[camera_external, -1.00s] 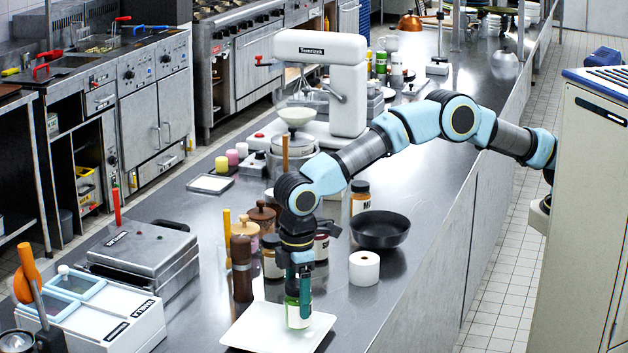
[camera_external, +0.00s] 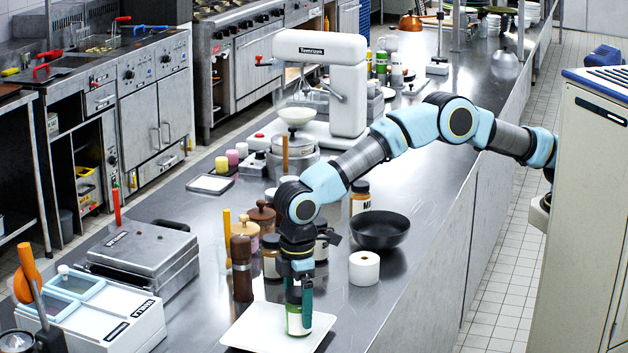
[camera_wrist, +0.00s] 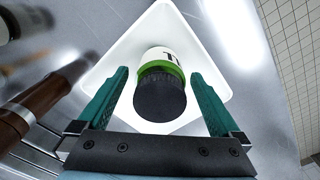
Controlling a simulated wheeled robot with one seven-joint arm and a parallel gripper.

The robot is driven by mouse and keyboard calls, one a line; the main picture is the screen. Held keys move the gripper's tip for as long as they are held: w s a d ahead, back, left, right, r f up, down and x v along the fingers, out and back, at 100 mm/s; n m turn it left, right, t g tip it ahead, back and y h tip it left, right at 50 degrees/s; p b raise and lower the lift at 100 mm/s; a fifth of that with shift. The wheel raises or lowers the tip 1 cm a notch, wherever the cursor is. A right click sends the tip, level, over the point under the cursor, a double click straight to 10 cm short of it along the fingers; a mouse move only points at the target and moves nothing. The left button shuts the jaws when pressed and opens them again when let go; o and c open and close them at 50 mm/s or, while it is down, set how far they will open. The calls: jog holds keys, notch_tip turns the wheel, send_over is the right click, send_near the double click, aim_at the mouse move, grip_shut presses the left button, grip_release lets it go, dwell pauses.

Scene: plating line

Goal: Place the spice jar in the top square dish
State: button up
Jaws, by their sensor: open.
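The spice jar (camera_external: 297,322), with a white label, green band and black lid, stands in the white square dish (camera_external: 257,328) at the front of the counter. In the wrist view the jar (camera_wrist: 160,85) shows lid-first, with the dish (camera_wrist: 205,50) under and around it. My gripper (camera_external: 299,300) is over the dish, pointing down. In the wrist view its green fingers (camera_wrist: 160,100) are apart on either side of the jar, with gaps showing between them and the lid. The jar looks upright; its base is partly hidden.
A brown pepper mill (camera_external: 241,268) and several jars stand just behind the dish. A white paper roll (camera_external: 364,268) and a black pan (camera_external: 380,229) are to the right. A metal press (camera_external: 143,252) is at left. Bare counter lies right of the dish.

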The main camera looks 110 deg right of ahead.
notch_tip(320, 180, up, 12)
jog(key=b, duration=0.3)
jog(key=shift+f+b, duration=0.15)
jog(key=shift+b, duration=0.2)
jog(key=shift+r, duration=0.25)
jog(key=shift+s+r, duration=0.15)
jog(key=shift+s, duration=0.1)
jog(key=s+d+f, duration=0.1)
jog(key=s+f, duration=0.1)
jog(key=s, duration=1.1)
jog(key=s+d+f+t, duration=0.1)
jog(key=s+f, duration=0.2)
jog(key=s, duration=1.1)
jog(key=s+d+f+m, duration=0.1)
jog(key=s+f, duration=0.1)
jog(key=s, duration=1.1)
jog(key=shift+s+d+f+t, duration=0.25)
jog(key=shift+d+f+t, duration=0.05)
jog(key=shift+f, duration=0.05)
